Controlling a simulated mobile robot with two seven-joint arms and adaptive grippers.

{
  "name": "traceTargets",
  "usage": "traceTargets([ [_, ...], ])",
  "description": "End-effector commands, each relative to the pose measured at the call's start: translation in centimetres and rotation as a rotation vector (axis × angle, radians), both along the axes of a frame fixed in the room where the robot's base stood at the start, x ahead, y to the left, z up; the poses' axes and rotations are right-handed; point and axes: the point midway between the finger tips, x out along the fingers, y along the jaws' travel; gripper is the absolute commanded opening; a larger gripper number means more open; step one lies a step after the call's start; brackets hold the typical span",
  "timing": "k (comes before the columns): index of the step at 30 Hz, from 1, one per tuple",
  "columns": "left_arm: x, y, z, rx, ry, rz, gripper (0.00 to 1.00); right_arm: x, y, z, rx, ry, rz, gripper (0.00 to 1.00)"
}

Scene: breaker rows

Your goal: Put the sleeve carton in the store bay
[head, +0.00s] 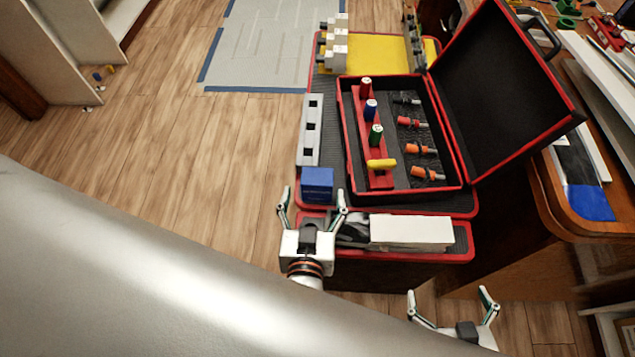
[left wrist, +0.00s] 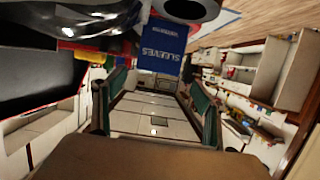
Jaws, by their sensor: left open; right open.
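The sleeve carton (head: 317,183) is a small blue box standing at the near left corner of the dark red-edged mat. In the left wrist view it is the blue box (left wrist: 163,46) with "SLEEVES" lettering, just beyond the fingertips. My left gripper (head: 312,203) is open and empty on the near side of the carton, its fingers spread towards it; contact cannot be told. My right gripper (head: 448,294) is open and empty at the bottom edge. I cannot tell which place is the store bay.
An open black case (head: 456,150) with a red rail and coloured parts stands right of the carton. A grey strip (head: 311,130) with square holes lies behind the carton. A white box (head: 411,231) lies at the front. A wooden bench (head: 593,215) stands at right.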

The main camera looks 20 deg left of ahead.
Motion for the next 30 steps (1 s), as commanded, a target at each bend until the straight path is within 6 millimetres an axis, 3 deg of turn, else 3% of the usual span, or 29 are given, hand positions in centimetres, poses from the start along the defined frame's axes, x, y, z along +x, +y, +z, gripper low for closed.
traceTargets([
  [18, 5.7, 1.2, -2.2, 0.003, -0.002, -0.003, 0.72, 0.0, 0.3, -0.1, 0.011, 0.003, -0.011, 1.00],
  [29, 6.4, 1.4, -2.5, -0.001, 0.000, -0.002, 0.72, 0.0, 0.3, 0.0, 0.011, 0.001, -0.009, 1.00],
  [30, 6.4, 1.4, -2.5, -0.001, 0.000, -0.002, 0.61, 0.0, 0.3, 0.0, 0.009, 0.002, -0.008, 1.00],
])
